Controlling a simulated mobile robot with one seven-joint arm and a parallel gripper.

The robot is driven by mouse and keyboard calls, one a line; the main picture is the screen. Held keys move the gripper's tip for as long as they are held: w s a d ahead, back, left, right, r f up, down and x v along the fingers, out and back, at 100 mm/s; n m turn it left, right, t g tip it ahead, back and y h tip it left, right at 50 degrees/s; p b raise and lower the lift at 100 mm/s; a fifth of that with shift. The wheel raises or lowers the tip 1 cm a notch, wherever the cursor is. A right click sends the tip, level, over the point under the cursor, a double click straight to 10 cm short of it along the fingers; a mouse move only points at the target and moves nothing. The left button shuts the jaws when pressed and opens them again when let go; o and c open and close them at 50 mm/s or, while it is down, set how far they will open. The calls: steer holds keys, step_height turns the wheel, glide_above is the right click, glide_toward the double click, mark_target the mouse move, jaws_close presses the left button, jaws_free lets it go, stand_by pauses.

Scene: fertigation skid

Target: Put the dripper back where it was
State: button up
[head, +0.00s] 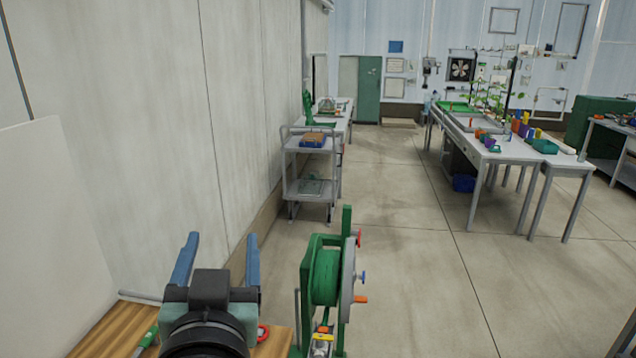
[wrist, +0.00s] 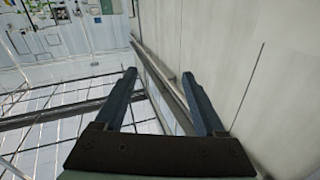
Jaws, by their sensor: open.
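My gripper (head: 221,242) is raised at the lower left of the head view, in front of the pale wall and above a wooden bench top. Its two blue fingers stand apart with nothing between them. In the wrist view my gripper (wrist: 159,76) is also open and empty, pointing towards wall and distant structures. I cannot make out a dripper in either view. Any small part on the bench top behind my gripper is hidden.
The wooden bench top (head: 105,335) holds a green-handled tool (head: 146,338). A green hose reel (head: 325,278) stands just right of my gripper. A grey cart (head: 310,190) stands along the wall. Long tables (head: 486,155) with plants and coloured containers stand right. Open floor lies between.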

steer(key=s+d+r+t+h, duration=0.1)
steer(key=s+d+r+t, duration=0.2)
steer(key=r, duration=0.5)
steer(key=s+d+r+m+t+h, duration=0.1)
steer(key=s+d+r+t+h, duration=0.1)
steer(key=d+r, duration=0.4)
steer(key=s+d+r+t+h, duration=0.1)
steer(key=s+d+r+t, duration=0.4)
steer(key=r, duration=0.6)
steer(key=shift+s+r, duration=0.25)
steer(key=shift+s, duration=0.25)
steer(key=shift+h, duration=0.4)
step_height(320, 180, down, 4)
steer(key=b, duration=0.3)
steer(key=shift+w+r+b, duration=0.1)
steer(key=shift+b, duration=0.2)
